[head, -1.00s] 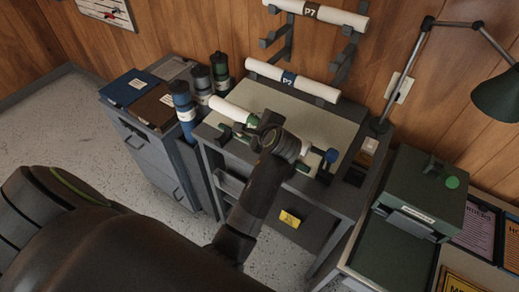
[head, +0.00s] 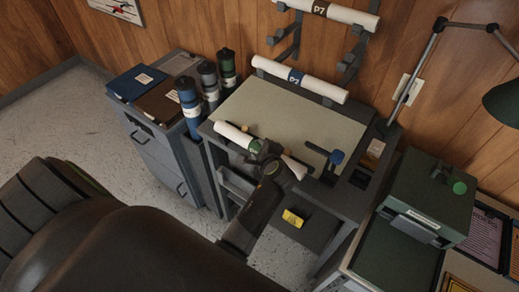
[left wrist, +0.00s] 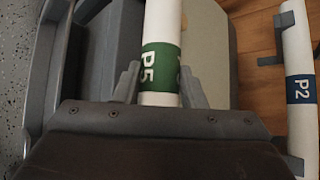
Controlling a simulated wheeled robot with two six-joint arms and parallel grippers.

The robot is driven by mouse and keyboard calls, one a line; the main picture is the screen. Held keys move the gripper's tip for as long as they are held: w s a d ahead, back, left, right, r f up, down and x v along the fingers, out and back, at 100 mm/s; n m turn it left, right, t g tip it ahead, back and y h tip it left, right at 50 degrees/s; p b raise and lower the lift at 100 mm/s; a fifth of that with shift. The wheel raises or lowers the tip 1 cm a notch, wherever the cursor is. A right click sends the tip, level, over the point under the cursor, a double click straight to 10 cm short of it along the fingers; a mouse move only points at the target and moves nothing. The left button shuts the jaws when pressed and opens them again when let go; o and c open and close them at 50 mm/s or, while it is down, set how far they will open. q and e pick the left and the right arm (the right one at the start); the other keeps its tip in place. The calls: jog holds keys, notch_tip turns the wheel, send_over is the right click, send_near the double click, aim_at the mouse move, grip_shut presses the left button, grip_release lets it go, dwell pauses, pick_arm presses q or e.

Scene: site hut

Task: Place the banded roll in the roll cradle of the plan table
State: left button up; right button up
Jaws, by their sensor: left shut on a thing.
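The banded roll (head: 232,135) is white with a green band, marked P5 in the left wrist view (left wrist: 160,66). My left gripper (head: 270,158) is shut on it near the green band; its fingers (left wrist: 158,88) flank the roll in the left wrist view. The roll lies along the front edge of the plan table (head: 300,112), over the place where grey cradle parts stand. The roll and my gripper hide most of the cradle. I cannot tell whether the roll rests in it. My right gripper is out of view.
A P2 roll (head: 299,79) and a P7 roll (head: 335,12) lie on wall brackets behind. Several capped tubes (head: 188,104) stand at the left. A green box (head: 427,197) and lamp (head: 505,98) are right.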

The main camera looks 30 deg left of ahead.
pick_arm(q)
jog(key=shift+f, duration=0.1)
jog(key=o, duration=1.2)
jog(key=shift+r, duration=0.2)
